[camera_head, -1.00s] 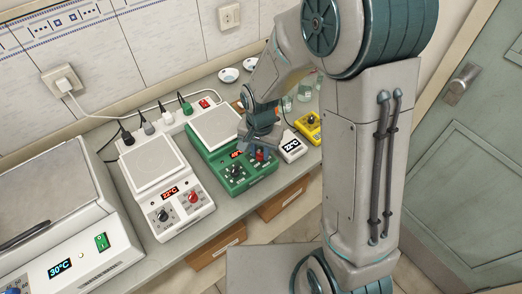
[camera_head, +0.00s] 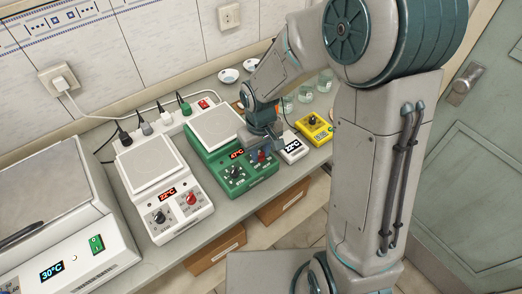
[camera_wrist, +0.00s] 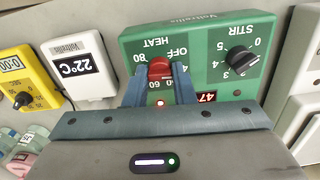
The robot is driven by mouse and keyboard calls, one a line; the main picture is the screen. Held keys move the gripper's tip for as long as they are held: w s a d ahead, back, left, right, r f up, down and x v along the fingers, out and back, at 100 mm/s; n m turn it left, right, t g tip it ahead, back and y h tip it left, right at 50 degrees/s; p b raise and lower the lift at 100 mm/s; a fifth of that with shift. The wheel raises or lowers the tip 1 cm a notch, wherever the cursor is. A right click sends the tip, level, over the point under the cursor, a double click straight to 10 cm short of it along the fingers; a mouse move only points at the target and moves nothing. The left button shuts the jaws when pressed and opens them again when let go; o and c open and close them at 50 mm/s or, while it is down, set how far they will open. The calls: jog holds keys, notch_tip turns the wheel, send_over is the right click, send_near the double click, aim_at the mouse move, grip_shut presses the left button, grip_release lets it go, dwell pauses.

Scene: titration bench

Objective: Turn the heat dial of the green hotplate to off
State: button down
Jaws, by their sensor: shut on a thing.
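The green hotplate (camera_head: 252,184) stands on the bench with a pale square top plate (camera_head: 217,128) and a lit red display reading 47°C (camera_head: 237,154). Its red heat dial (camera_wrist: 160,66) is on the front panel beside the black stir dial (camera_wrist: 240,60). My gripper (camera_wrist: 160,72) is shut on the red dial, one finger on each side of it. The OFF, 40, 60 and 80 marks show around the dial; its pointer is hard to make out. In the head view my gripper (camera_head: 262,151) is at the panel's right end, partly covering the dial (camera_head: 263,157).
A white hotplate (camera_head: 180,217) with a red and a black dial stands left of the green one. A white 22°C thermometer (camera_head: 293,148) and a yellow timer (camera_head: 315,128) stand close on the right. Glass beakers (camera_head: 305,92) stand behind them.

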aim_at(261, 153)
jog(key=n, duration=0.4)
jog(key=shift+r+p, duration=0.1)
jog(key=shift+p, duration=0.2)
jog(key=shift+n+p, duration=0.35)
jog(key=shift+n, duration=1.35)
jog(key=shift+w, duration=0.1)
jog(key=c, duration=1.2)
grip_release()
notch_tip(261, 153, up, 14)
